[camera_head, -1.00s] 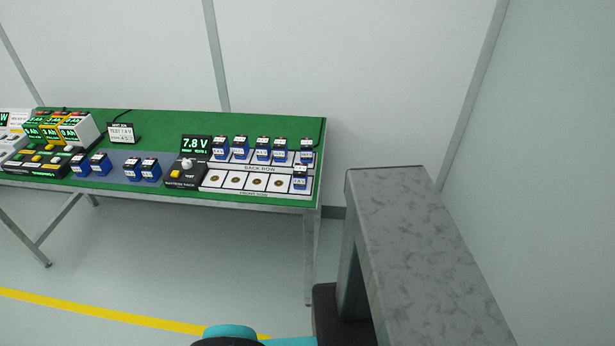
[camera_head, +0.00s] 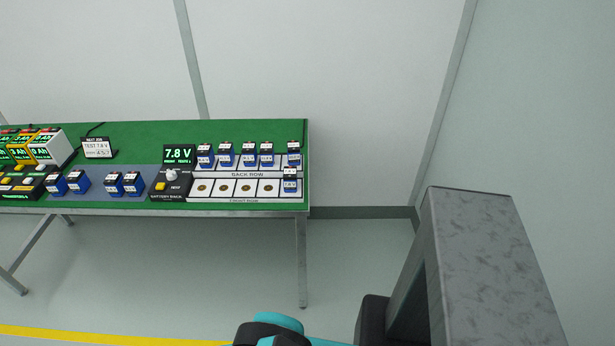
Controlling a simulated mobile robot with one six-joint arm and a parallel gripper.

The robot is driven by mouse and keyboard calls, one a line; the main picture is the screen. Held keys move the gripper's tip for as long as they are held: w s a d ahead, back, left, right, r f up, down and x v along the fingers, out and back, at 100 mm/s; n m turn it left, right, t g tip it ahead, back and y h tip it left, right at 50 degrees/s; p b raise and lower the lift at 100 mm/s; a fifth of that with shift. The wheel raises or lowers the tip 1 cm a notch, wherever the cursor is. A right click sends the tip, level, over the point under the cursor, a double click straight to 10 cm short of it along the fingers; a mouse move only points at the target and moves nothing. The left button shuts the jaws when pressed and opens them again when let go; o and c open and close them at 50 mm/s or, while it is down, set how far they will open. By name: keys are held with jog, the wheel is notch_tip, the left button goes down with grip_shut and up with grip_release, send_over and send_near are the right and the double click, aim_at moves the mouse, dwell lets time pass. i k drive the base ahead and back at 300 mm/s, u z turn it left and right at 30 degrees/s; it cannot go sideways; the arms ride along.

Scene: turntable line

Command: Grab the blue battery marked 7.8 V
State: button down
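Several blue batteries stand upright in the back row of the white rack (camera_head: 225,197) at the right end of the green table. One blue battery (camera_head: 290,183) stands alone at the right end of the front row; its white label is too small to read surely. More blue batteries (camera_head: 133,183) stand in pairs on a grey mat left of the rack. A black tester (camera_head: 172,186) with a knob stands beside the rack, and its display (camera_head: 178,155) reads 7.8 V. My gripper is not in view; only teal and black parts of my arm show at the bottom.
The green table (camera_head: 230,127) stands against a white wall. White units with green displays (camera_head: 50,148) are at its left end, beside a TEST 7.8 V sign (camera_head: 97,147). Open floor (camera_head: 190,280) lies before it. A grey mottled block is close at lower right, possibly mine.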

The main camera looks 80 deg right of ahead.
aim_at(290, 177)
jog(key=z, duration=0.2)
jog(key=k, duration=0.2)
jog(key=z, duration=2.35)
jog(key=k, duration=0.55)
jog(key=u, duration=0.15)
jog(key=i, duration=0.35)
jog(key=z, duration=0.05)
